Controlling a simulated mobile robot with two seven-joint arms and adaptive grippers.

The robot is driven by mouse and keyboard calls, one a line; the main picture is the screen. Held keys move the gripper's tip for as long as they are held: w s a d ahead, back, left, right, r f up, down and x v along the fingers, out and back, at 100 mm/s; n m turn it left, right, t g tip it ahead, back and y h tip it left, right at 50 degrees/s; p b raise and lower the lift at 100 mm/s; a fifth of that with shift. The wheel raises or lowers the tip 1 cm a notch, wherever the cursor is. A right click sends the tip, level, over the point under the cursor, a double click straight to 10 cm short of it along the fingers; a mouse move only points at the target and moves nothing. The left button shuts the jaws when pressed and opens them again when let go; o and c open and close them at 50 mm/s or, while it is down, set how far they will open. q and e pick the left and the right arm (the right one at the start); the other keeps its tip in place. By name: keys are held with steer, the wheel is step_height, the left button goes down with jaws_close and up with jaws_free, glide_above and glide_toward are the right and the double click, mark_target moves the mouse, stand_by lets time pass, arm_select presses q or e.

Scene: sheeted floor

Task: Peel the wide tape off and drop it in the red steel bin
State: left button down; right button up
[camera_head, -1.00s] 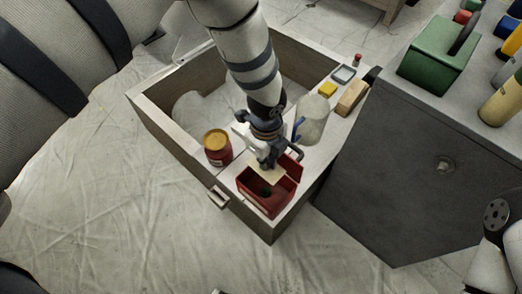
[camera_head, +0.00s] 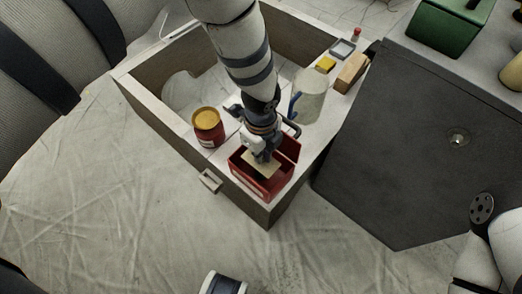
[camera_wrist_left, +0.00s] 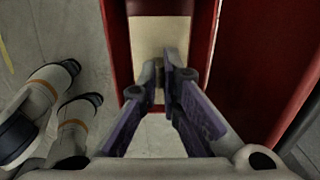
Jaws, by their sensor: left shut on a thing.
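The red steel bin (camera_head: 251,179) stands at the near corner of the wooden box-like worktop, with its red lid raised at the right. My left gripper (camera_head: 261,157) points down at the bin's opening. It is shut on a tan piece of wide tape (camera_head: 264,170), which hangs at the bin's mouth. In the left wrist view, my gripper's fingertips (camera_wrist_left: 165,75) close on the tan tape (camera_wrist_left: 147,72) between the red walls of the bin (camera_wrist_left: 121,55).
A red jar with a yellow lid (camera_head: 207,128) stands left of the bin. A pale jug with a blue handle (camera_head: 310,97) stands behind. A dark cabinet (camera_head: 400,150) stands at the right.

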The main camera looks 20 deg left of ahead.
arm_select(q)
steer(key=c, duration=1.7)
jaws_free()
